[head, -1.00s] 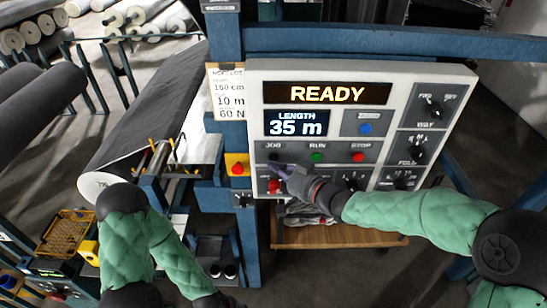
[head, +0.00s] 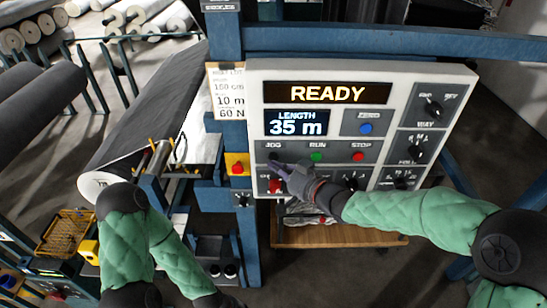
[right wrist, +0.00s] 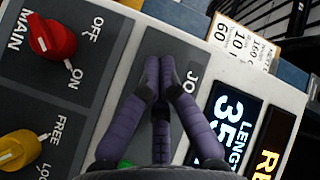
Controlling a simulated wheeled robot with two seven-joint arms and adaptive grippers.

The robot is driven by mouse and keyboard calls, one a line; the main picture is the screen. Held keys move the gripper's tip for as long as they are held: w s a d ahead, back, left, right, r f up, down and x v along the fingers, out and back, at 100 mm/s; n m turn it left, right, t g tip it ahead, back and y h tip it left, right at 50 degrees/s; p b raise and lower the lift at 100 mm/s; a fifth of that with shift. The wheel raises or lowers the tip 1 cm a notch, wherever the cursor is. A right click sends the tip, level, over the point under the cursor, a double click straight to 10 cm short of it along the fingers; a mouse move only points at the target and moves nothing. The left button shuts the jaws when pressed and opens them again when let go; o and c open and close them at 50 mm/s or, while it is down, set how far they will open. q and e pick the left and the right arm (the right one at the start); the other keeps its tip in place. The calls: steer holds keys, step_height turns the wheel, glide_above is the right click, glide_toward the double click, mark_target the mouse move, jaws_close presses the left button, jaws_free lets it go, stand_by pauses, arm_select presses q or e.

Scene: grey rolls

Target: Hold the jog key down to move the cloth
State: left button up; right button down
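The control panel (head: 400,75) faces me; its upper display (head: 327,93) reads READY and its length display (head: 296,122) reads 35 m. The dark jog key (head: 273,156) is under the JOG label, left of the green RUN and red STOP keys. My right gripper (head: 277,166) is shut and empty, its purple fingertips at the jog key's lower edge. In the right wrist view the fingertips (right wrist: 162,75) meet beside the JOG label and hide the key; contact cannot be told. Dark cloth (head: 160,105) lies along the machine at left. My left gripper is out of view.
A red emergency button on a yellow box (head: 237,168) sits left of the panel. The red MAIN switch (right wrist: 50,38) and yellow FREE/LOCK knob (right wrist: 18,148) are close to my right fingers. A blue post (head: 247,240) stands below the panel.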

steer(key=shift+w, duration=0.1)
steer(key=shift+w, duration=0.35)
steer(key=shift+w+p, duration=0.35)
steer(key=shift+w, duration=0.05)
stand_by(3.3)
steer(key=shift+s, duration=0.1)
stand_by(1.1)
steer(key=shift+s, duration=0.75)
steer(key=s, duration=0.5)
stand_by(0.6)
